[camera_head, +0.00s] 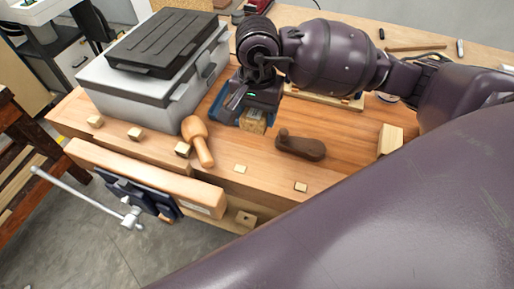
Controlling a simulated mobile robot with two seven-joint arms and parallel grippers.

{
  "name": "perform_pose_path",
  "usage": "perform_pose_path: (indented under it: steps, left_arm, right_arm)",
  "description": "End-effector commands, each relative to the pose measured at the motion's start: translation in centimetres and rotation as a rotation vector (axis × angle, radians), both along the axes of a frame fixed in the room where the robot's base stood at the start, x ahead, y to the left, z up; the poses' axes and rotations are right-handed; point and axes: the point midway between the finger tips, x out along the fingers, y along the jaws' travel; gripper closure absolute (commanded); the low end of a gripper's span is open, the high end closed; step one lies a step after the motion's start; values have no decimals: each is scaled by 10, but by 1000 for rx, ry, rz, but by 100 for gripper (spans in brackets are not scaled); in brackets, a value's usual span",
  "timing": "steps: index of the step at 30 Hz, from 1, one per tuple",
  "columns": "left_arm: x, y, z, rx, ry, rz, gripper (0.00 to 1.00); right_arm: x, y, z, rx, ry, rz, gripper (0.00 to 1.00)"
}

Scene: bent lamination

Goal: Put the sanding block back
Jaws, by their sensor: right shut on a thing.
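My right gripper (256,106) reaches in from the upper right and points down over the middle of the workbench. It is shut on the sanding block (253,122), a tan, cork-coloured block showing just below the fingers. A blue tray (219,108) lies around and under the gripper. The gripper hides much of the tray, and I cannot tell whether the block touches it. My left gripper is not in view.
A wooden mallet (199,141) and a dark brown, curved wooden tool (301,147) lie nearby on the workbench (228,203). A grey toolbox (152,92) with a black lid stands at left. A light wooden block (390,139) is at right. A vise (142,195) sits on the front edge.

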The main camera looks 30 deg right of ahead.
Motion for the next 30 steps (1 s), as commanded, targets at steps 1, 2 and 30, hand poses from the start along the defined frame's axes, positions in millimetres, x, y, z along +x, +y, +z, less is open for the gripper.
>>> perform_pose_path:
  steps: [1,2,30]
  left_arm:
    - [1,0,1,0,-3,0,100]
    - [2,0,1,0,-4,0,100]
    - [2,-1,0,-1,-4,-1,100]
  right_arm:
    - [-1,0,-12,1,5,-2,63]
    - [-1,0,-19,2,4,-2,63]
    - [0,0,-133,1,-1,1,63]
